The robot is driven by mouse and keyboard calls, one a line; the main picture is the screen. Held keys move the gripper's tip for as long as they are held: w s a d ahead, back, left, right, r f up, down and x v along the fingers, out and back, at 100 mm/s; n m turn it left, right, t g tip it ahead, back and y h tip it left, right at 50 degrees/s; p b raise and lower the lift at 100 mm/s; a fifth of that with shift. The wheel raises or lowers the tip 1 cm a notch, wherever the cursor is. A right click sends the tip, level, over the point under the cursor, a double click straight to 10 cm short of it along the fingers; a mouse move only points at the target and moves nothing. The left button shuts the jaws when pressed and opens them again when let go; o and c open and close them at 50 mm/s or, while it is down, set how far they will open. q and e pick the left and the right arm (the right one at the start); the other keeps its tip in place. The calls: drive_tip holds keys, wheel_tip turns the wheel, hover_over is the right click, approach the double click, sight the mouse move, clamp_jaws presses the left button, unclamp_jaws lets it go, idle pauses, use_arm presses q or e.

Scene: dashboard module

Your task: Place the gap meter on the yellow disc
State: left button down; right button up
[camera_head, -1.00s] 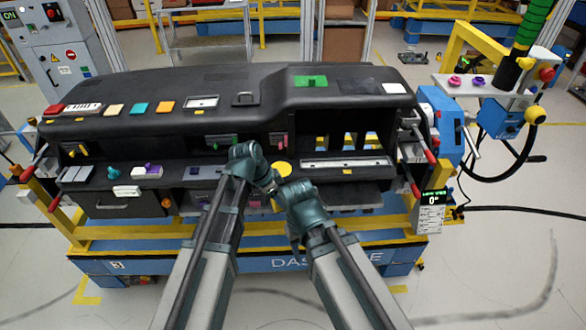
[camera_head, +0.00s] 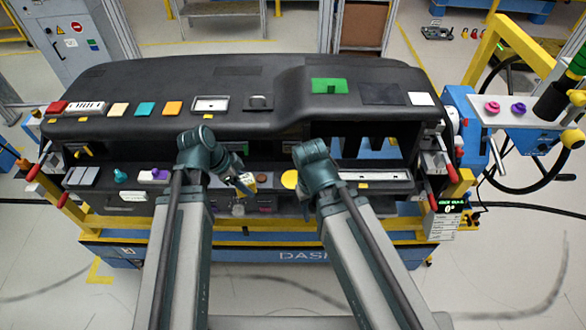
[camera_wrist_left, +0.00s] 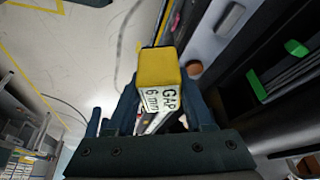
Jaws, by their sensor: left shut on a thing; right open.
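The gap meter (camera_wrist_left: 158,80) is a small yellow block with a white face lettered GAP 6 mm. My left gripper (camera_head: 242,184) is shut on it, and it also shows between the fingers in the left wrist view. In the head view the gap meter (camera_head: 249,181) is small, at the front of the dashboard, left of the yellow disc. The yellow disc (camera_head: 289,179) lies on the dashboard's lower ledge, between my two arms and apart from the gap meter. My right gripper (camera_head: 312,165) is close to the right of the disc, open; its fingers are largely hidden.
The black dashboard (camera_head: 230,82) spans the bench, with coloured tiles on top. A purple part (camera_head: 160,174) and a teal knob (camera_head: 120,175) sit on the left of the ledge. A long light strip (camera_head: 375,177) lies to the right. Red-handled clamps (camera_head: 433,200) stand at the ends.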

use_arm(q)
drive_tip(key=b, duration=0.2)
hover_over(293, 179)
drive_tip(key=shift+a+f, duration=0.15)
drive_tip(key=shift+f, duration=0.6)
wheel_tip(293, 179, down, 4)
drive_tip(key=b, duration=0.3)
drive_tip(key=shift+r, duration=0.25)
drive_tip(key=shift+f, duration=0.1)
drive_tip(key=shift+f+b, duration=0.15)
drive_tip(key=shift+b, duration=0.15)
drive_tip(key=shift+c, duration=1.4)
unclamp_jaws()
